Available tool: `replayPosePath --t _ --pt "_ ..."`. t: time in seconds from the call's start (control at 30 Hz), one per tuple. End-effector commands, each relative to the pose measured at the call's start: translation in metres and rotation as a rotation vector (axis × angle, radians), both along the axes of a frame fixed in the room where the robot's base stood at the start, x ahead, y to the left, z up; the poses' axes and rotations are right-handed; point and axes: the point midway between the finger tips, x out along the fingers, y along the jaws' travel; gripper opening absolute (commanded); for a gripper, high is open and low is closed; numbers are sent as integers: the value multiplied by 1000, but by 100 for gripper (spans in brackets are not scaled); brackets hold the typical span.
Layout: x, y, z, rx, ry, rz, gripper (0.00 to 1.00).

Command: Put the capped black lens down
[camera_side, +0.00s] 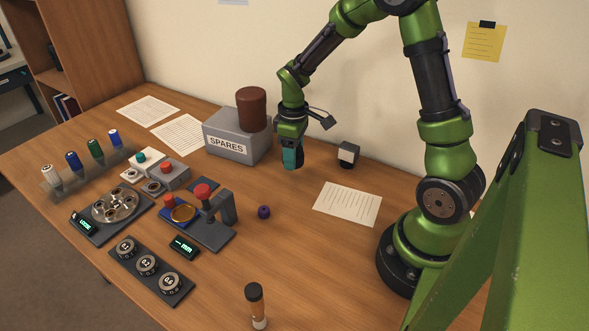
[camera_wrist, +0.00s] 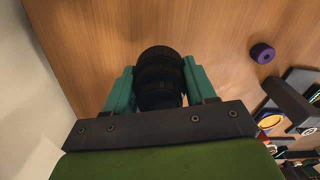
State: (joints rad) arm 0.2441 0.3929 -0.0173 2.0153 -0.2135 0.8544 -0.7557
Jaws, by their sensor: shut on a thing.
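The black lens (camera_wrist: 158,77) is between the two teal fingers of my gripper (camera_wrist: 161,92) in the wrist view, with a finger pressed on each side. Its ribbed dark barrel shows there; I cannot make out the cap. In the side view my gripper (camera_side: 292,157) points down over the back middle of the table, to the right of the SPARES box. The lens is mostly hidden by the fingers in that view. I cannot tell whether its lower end touches the table.
The grey SPARES box (camera_side: 231,141) with a brown cylinder (camera_side: 251,109) stands close left. A small black-and-white block (camera_side: 348,155) and a paper sheet (camera_side: 348,204) are right. A purple ring (camera_side: 264,212) lies in front, near a press stand (camera_side: 217,228). Wood around the gripper is bare.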

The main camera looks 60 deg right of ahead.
Motion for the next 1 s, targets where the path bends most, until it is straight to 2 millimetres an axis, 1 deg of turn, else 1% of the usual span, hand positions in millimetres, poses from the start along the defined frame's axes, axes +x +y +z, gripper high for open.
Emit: replayPosePath --t 0.2,0.3,0.4,0.6,0.73,0.77,0.9,1.0 --pt "-1 0 -29 1 3 -1 17" --pt "0 0 -41 1 1 -2 17" --pt "0 0 -44 0 -1 -3 17" --pt "0 0 -44 0 -2 -3 17" --pt "0 0 -47 0 -1 -2 17" --pt "0 0 -47 0 -1 -2 60" --pt "0 0 -47 0 -1 -2 81" --pt "0 0 -47 0 -1 -2 81"
